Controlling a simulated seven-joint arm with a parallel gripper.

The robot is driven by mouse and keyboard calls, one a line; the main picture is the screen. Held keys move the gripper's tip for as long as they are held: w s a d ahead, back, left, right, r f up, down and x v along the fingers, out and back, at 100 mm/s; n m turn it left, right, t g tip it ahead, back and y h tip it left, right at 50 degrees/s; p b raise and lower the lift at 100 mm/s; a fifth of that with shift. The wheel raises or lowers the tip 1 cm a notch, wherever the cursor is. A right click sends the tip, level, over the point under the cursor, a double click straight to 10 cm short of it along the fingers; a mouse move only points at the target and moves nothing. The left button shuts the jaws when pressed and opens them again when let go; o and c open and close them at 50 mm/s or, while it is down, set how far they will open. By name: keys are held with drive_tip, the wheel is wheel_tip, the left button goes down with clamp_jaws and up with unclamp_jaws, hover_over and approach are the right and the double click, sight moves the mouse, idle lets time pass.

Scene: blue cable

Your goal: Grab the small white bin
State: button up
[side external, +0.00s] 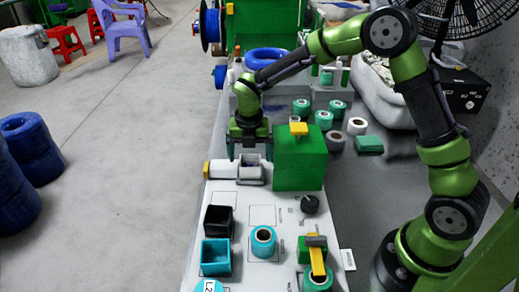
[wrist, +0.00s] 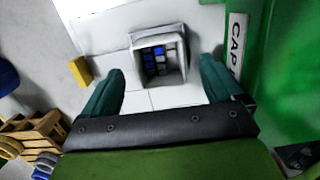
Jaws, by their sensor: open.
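The small white bin (wrist: 157,84) is a square, open-topped container between and ahead of my fingers in the wrist view. Several small blue, white and dark pieces show inside it. In the side view the bin (side external: 250,174) stands on the white table, just below my gripper (side external: 250,150). My gripper also shows in the wrist view (wrist: 160,98), with its two dark green fingers spread apart and nothing between the tips. The far finger is partly hidden in the side view.
A green box (side external: 300,163) stands close to the right of the bin. A black bin (side external: 218,221), a teal bin (side external: 215,258) and a teal spool (side external: 263,241) stand nearer on the table (side external: 238,205).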

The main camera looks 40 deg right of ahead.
sight(250, 161)
wheel_tip(250, 161, down, 3)
drive_tip(key=shift+w+d+f, duration=0.15)
drive_tip(key=shift+f, duration=0.05)
drive_tip(key=shift+c, duration=0.2)
